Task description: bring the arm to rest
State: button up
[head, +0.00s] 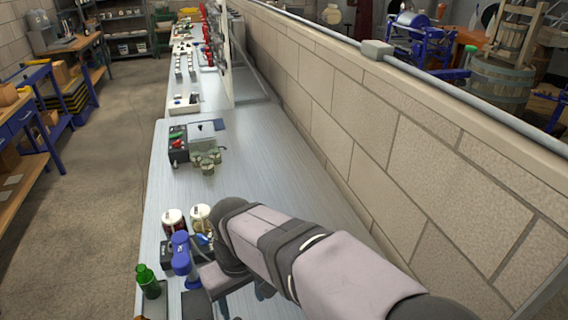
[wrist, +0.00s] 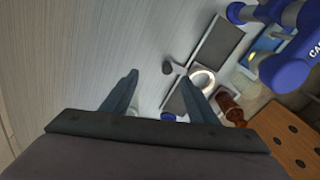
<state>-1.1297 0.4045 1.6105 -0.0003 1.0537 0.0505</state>
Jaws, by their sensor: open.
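My gripper (wrist: 158,77) is open in the wrist view, with its two fingers spread apart. No object is held between them. A small dark knob-like piece (wrist: 166,68) shows near the gap, and bare bench shows to its left. In the head view my arm reaches in from the lower right over the near end of the grey bench (head: 265,165).
A green bottle (head: 149,283), a blue bottling device (head: 182,255) and two jars (head: 174,222) stand left of the arm. A brown bottle (wrist: 230,108) and a holed wooden block (wrist: 289,135) lie right of the fingers. A block wall (head: 380,140) bounds the bench's right side.

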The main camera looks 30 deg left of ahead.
jog(key=w+d+f+m, duration=0.2)
jog(key=w+d, duration=0.2)
jog(key=d, duration=0.5)
jog(key=w+d+f+m+t, duration=0.1)
jog(key=w+d+f+m, duration=0.1)
jog(key=w+d, duration=0.3)
jog(key=w+d+f+m, duration=0.2)
jog(key=w+d+m, duration=0.2)
jog(key=d, duration=1)
jog(key=shift+w+d, duration=0.1)
jog(key=shift+w, duration=0.15)
jog(key=s+d+f+m, duration=0.1)
jog(key=d, duration=0.3)
jog(key=s+d+f+m, duration=0.1)
jog(key=d, duration=0.3)
jog(key=s+d+f+m+t, duration=0.1)
jog(key=s+d+m, duration=0.1)
jog(key=d, duration=0.2)
jog(key=shift+d+h, duration=0.35)
jog(key=shift+h, duration=0.05)
jog(key=s+r+g+p, duration=0.2)
jog(key=s+r, duration=0.2)
jog(key=s, duration=0.3)
jog(key=shift+d+r, duration=0.2)
jog(key=shift+r, duration=0.2)
